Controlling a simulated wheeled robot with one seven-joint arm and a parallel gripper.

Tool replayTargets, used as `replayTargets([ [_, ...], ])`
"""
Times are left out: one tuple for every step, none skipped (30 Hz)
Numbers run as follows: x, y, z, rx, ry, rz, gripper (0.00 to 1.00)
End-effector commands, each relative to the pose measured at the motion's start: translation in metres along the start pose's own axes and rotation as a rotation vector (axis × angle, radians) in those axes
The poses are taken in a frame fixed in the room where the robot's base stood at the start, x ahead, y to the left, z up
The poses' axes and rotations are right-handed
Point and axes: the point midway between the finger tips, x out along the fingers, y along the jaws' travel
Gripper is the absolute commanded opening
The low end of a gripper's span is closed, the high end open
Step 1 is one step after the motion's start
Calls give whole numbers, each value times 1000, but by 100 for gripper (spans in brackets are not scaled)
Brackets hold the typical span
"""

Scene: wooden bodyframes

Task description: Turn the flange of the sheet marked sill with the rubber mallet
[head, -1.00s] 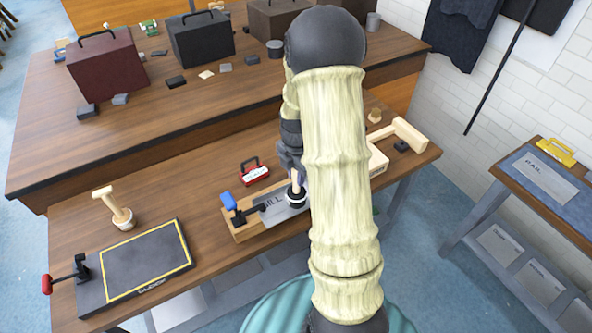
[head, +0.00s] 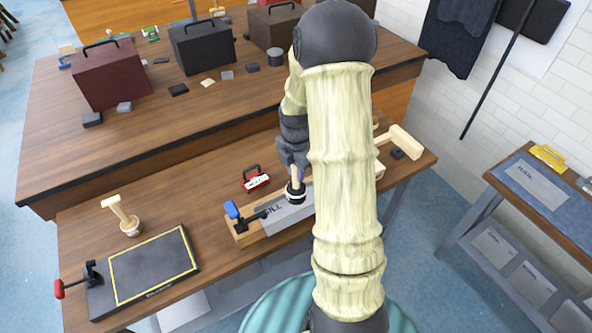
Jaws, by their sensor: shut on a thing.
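The sheet (head: 288,217) is grey, with dark lettering that reads partly as "ILL". It lies on a wooden block (head: 243,238) at the front of the near bench, by a blue-handled clamp (head: 233,210). A plain grey strip shows along its front side, over the block's edge. My gripper (head: 294,168) is shut on the mallet (head: 295,193), its pale handle upright and its black-and-white head down at the sheet's back part. I cannot tell whether the head touches the sheet. My arm hides the right end of the sheet and block.
A red case (head: 256,180) sits behind the block. A dark board with a yellow outline (head: 150,265) and a red-handled clamp lies at left, with a wooden-handled tool (head: 125,218) behind it. A large wooden mallet (head: 400,142) lies at right. Bare bench lies left of the block.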

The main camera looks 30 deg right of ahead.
Motion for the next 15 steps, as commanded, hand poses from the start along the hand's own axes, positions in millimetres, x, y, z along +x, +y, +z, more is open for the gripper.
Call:
replayTargets([
  [1,0,0,0,0,0,0],
  [1,0,0,0,0,0,0],
  [1,0,0,0,0,0,0],
  [1,0,0,0,0,0,0],
  [1,0,0,0,0,0,0],
  [1,0,0,0,0,0,0],
  [1,0,0,0,0,0,0],
  [1,0,0,0,0,0,0],
  [1,0,0,0,0,0,0],
  [0,-2,-1,0,0,0,0],
  [0,-4,-2,1,0,0,0],
  [-2,-7,-4,1,1,-1,0],
  [-2,-11,-6,1,1,-1,0],
  [-4,-14,-8,2,1,-1,0],
  [-6,-20,-12,2,0,0,0],
])
